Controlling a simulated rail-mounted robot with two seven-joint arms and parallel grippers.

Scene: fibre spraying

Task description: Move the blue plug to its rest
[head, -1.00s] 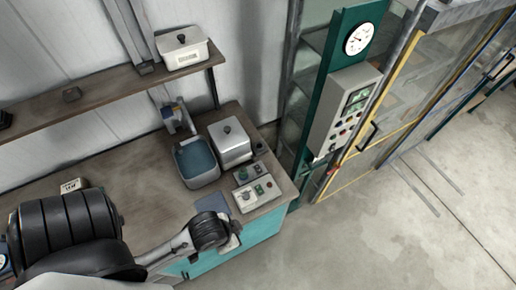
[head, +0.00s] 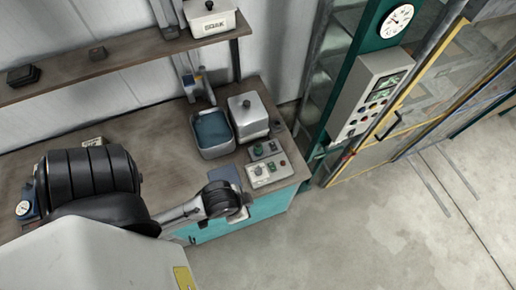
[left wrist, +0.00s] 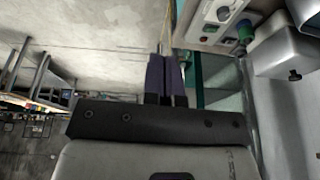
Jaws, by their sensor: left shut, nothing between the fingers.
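I cannot make out a blue plug or its rest for certain in either view. A small bluish part (head: 197,79) shows by the tap behind the basin of blue-grey liquid (head: 212,130), too small to identify. My left gripper, at the end of the arm from the left, is mostly hidden behind its dark wrist in the head view, over the bench's front edge. In the left wrist view its dark purple fingers (left wrist: 165,75) are together, with nothing visible between them. My right gripper is in neither view.
On the bench, a lidded metal box (head: 248,117) stands beside the basin, and a control box (head: 268,165) sits in front. A shelf (head: 120,64) runs above. A green post with a control panel (head: 368,95) stands right. The floor at lower right is clear.

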